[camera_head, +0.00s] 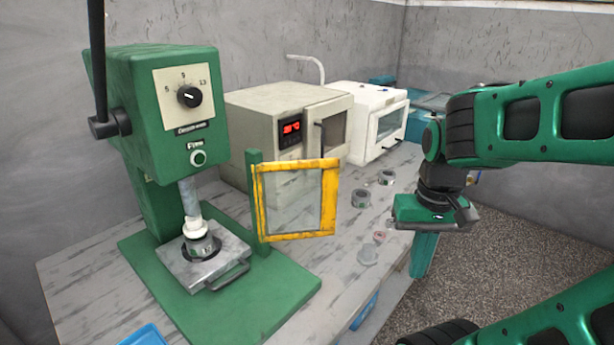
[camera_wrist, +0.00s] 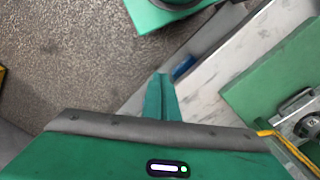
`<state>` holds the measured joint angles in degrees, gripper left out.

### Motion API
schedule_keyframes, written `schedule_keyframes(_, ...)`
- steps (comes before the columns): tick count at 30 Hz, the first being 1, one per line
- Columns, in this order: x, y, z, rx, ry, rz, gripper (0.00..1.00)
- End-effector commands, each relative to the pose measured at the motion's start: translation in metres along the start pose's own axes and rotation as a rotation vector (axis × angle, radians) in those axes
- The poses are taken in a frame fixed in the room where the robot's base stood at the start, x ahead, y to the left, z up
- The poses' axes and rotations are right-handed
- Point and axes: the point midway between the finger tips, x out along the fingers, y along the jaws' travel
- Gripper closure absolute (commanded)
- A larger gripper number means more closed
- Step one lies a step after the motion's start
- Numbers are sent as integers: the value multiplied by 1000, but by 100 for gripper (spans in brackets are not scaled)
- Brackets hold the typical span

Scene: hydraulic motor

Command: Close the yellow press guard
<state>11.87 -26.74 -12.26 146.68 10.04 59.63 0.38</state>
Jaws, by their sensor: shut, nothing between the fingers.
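The yellow press guard (camera_head: 297,237) is a yellow frame around a clear pane. It is hinged on a green post (camera_head: 257,200) at the right side of the green press (camera_head: 160,110) and stands swung out to the right, open. A yellow piece of it shows at the right edge of the wrist view (camera_wrist: 288,142). A ring-shaped part (camera_head: 202,247) sits on the metal plate under the press ram. My gripper (camera_head: 424,255) points down to the right of the guard, apart from it. Its green fingers are together and empty, as the wrist view also shows (camera_wrist: 161,90).
A beige oven (camera_head: 265,110) and a white machine (camera_head: 370,118) stand behind the guard. Grey rings (camera_head: 361,197) and a small clear cup (camera_head: 367,256) lie on the bench between guard and gripper. A blue tray (camera_head: 145,336) is at the front. Floor is open at right.

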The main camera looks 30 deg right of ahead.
Motion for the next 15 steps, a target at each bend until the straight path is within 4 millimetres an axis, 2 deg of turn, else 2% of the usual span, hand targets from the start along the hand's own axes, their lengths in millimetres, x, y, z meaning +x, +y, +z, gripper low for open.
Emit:
schedule_keyframes(5, -2, 1, 2, -2, 2, -1, 100)
schedule_keyframes(6, -7, 5, 7, -7, 10, -7, 100)
schedule_keyframes(8, -13, 3, 1, -19, 7, -7, 100)
schedule_keyframes(11, -29, -10, -19, -66, -7, -2, 100)
schedule_keyframes(15, -65, -36, -70, -180, -39, 9, 100)
